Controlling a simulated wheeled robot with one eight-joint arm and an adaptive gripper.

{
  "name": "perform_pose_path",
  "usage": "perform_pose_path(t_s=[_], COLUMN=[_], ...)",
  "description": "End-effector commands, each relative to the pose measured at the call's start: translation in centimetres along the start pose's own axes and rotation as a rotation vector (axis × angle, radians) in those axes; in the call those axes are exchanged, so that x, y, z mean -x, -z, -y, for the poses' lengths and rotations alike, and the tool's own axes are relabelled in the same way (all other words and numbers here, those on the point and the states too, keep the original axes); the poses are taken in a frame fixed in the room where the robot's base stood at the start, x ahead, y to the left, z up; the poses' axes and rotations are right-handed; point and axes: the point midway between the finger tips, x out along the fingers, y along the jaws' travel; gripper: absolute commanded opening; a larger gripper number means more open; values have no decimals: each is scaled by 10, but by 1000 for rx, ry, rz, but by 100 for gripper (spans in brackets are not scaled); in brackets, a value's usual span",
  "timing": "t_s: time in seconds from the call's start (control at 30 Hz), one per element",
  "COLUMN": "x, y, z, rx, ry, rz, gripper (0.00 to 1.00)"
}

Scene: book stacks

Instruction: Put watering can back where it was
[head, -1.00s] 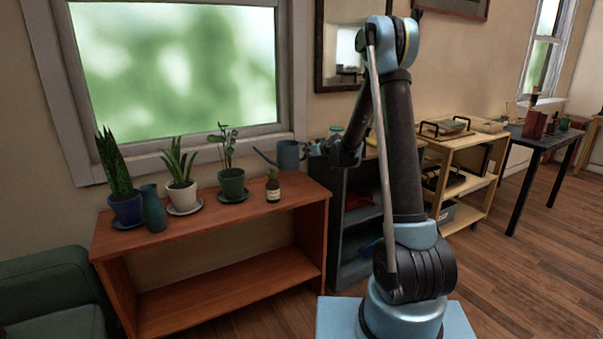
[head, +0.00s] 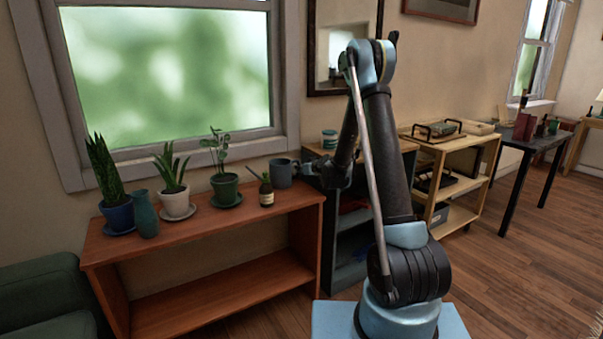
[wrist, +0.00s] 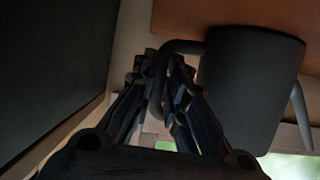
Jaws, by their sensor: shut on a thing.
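The blue-grey watering can (head: 281,173) is at the right rear end of the wooden plant shelf (head: 200,235), at or just above its top. I cannot tell if its base touches. It looks upright. My gripper (head: 303,171) is to its right, shut on its handle. In the wrist view my gripper (wrist: 165,85) closes around the handle, beside the dark can body (wrist: 245,85). The spout (wrist: 301,110) points away from the gripper. The shelf's wood (wrist: 240,15) shows at the can's base end.
A green pot (head: 225,188), white pot (head: 177,204), teal vase (head: 145,214) and blue pot (head: 118,217) stand farther left. A dark cabinet (head: 349,237) adjoins on the right.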

Motion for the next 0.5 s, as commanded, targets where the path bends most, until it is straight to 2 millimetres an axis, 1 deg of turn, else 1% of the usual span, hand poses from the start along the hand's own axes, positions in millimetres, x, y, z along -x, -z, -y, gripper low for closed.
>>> perform_pose_path(t_s=[0.1,0.13,0.2,0.5], x=[-1,-1,-1,0], y=[-1,-1,-1,-1], z=[0,0,0,0], rx=[-1,0,0,0], ry=[0,0,0,0], rz=[-1,0,0,0], gripper=[0,19,33,33])
